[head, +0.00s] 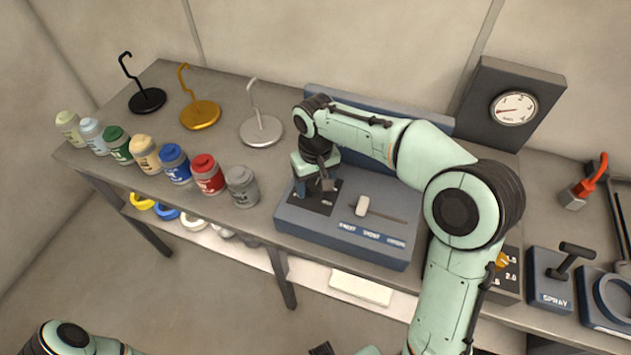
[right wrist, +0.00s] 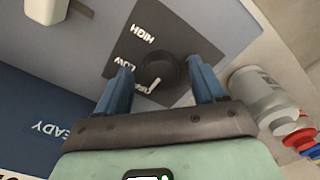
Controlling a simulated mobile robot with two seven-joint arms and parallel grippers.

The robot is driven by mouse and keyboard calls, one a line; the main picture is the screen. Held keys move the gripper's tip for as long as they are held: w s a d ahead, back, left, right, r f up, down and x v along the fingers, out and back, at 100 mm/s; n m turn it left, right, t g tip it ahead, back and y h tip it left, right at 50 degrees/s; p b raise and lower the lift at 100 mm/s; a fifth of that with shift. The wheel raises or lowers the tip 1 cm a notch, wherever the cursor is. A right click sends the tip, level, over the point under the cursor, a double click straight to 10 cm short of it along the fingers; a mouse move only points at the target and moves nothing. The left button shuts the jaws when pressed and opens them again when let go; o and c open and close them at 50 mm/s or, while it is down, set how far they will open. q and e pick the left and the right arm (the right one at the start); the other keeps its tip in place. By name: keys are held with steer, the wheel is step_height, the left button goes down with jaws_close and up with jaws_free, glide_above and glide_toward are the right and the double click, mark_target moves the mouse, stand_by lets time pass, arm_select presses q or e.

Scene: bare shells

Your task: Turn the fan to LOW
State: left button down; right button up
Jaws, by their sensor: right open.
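The blue-grey console (head: 345,232) stands on the bench below my right arm. At its left end is a dark switch plate (right wrist: 125,48) with a round black fan knob (right wrist: 160,76), seen close in the right wrist view. The plate reads HIGH, LOW and a partly covered third label that looks like OFF. The knob's white pointer line is directed at that third label. My right gripper (right wrist: 164,82) is open, with one blue finger on each side of the knob; I cannot tell whether they touch it. In the head view this gripper (head: 317,186) hides the knob.
A pale slider handle (head: 361,206) sits on the console right of the plate. Several paint jars line the bench's front left edge, the grey jar (head: 242,187) nearest my gripper. Hook stands (head: 261,129) are behind. A gauge box (head: 511,104) stands at back right.

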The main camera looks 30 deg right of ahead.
steer(key=c, duration=1.1)
steer(key=shift+o, duration=0.2)
steer(key=m, duration=1.1)
steer(key=shift+m, duration=0.3)
steer(key=o, duration=1.1)
steer(key=shift+c, duration=0.2)
